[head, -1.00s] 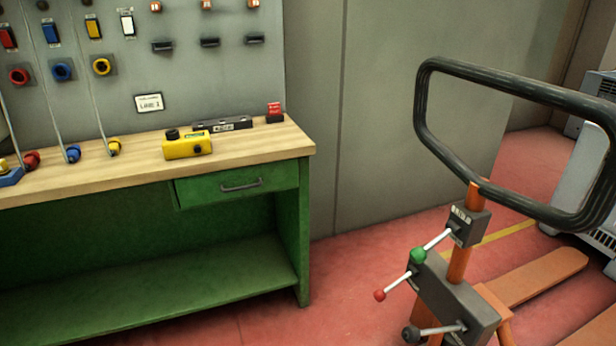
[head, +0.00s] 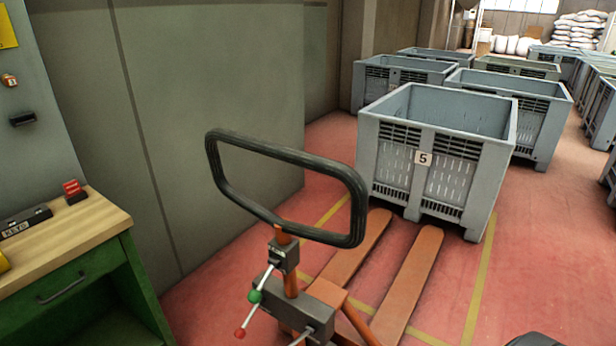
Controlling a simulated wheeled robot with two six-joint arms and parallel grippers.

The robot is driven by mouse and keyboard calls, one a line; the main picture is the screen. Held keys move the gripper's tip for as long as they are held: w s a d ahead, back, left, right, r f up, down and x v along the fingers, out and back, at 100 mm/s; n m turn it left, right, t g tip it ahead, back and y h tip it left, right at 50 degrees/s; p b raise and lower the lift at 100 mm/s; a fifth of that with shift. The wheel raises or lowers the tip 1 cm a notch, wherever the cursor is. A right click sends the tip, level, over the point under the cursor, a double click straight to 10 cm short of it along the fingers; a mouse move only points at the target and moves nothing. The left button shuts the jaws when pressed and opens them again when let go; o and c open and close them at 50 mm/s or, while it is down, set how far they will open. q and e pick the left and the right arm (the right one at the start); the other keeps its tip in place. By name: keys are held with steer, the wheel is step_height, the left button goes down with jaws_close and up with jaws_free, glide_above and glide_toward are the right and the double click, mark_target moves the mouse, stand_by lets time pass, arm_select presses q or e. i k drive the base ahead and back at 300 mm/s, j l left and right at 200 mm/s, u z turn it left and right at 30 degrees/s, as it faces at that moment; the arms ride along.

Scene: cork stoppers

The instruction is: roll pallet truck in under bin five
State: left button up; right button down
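The pallet truck (head: 318,312) stands in the lower middle of the head view, with an orange mast, a black loop handle (head: 283,153) and two orange forks. The left fork (head: 350,252) and right fork (head: 410,285) point away from me toward bin five (head: 392,172). Bin five is a grey, open-topped plastic crate with a white "5" label (head: 423,158) on its front. Both rounded fork tips show on the floor just in front of the bin, close to its bottom edge.
Yellow floor lines (head: 480,285) run on both sides of the forks. A grey wall panel (head: 215,130) is to the left, with a green workbench (head: 75,275) at lower left. More grey bins (head: 520,95) stand behind bin five and to the right. Red floor is open at right.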

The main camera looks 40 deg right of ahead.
mark_target(306, 299)
steer(key=z, duration=1.55)
